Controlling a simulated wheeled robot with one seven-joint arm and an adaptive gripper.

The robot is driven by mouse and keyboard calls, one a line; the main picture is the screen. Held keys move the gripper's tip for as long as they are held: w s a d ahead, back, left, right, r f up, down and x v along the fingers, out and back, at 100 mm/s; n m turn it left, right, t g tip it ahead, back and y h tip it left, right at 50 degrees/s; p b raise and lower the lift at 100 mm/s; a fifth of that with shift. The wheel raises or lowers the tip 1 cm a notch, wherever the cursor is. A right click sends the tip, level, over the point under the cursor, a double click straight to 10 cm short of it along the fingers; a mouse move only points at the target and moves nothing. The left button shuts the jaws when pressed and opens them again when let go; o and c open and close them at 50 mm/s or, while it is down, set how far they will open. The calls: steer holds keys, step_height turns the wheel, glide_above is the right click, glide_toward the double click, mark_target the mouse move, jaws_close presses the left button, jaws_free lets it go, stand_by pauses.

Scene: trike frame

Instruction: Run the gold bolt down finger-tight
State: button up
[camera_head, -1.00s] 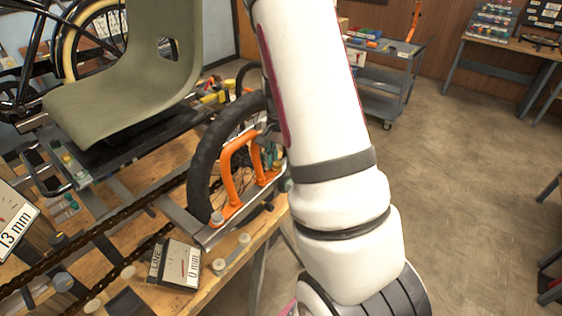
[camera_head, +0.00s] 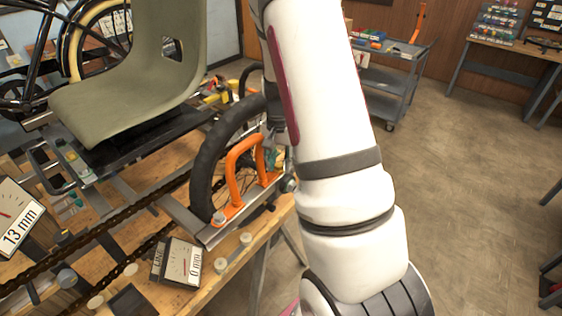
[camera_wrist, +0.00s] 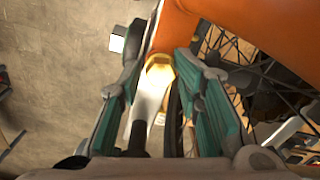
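In the wrist view the gold bolt (camera_wrist: 158,66) sits at the lower edge of an orange frame part (camera_wrist: 190,25), with a pale metal piece (camera_wrist: 147,98) next to it. My gripper (camera_wrist: 160,62) has its two teal-padded fingers apart, one on each side of the bolt. A gap shows between the pads, and I see no clear grip on the bolt. In the head view the orange bracket (camera_head: 233,175) stands beside the black wheel (camera_head: 203,165). There my forearm hides the bolt and most of my gripper.
Wheel spokes (camera_wrist: 245,65) lie close to the right finger in the wrist view. In the head view a green seat (camera_head: 130,95), a chain and a 0 mm gauge card (camera_head: 183,262) are on the wooden bench. A grey cart (camera_head: 385,85) stands behind.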

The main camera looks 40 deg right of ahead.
steer(key=shift+w+a+f, duration=0.1)
steer(key=shift+w+a, duration=0.15)
steer(key=shift+n+p, duration=0.3)
steer(key=shift+n, duration=0.6)
steer(key=shift+s, duration=0.1)
steer(key=shift+s+d+n+p, duration=0.1)
steer(key=shift+n+p, duration=0.2)
steer(key=shift+n, duration=0.5)
steer(key=shift+s+n, duration=0.1)
steer(key=shift+n, duration=0.8)
steer(key=shift+d, duration=0.1)
steer(key=shift+n, duration=0.8)
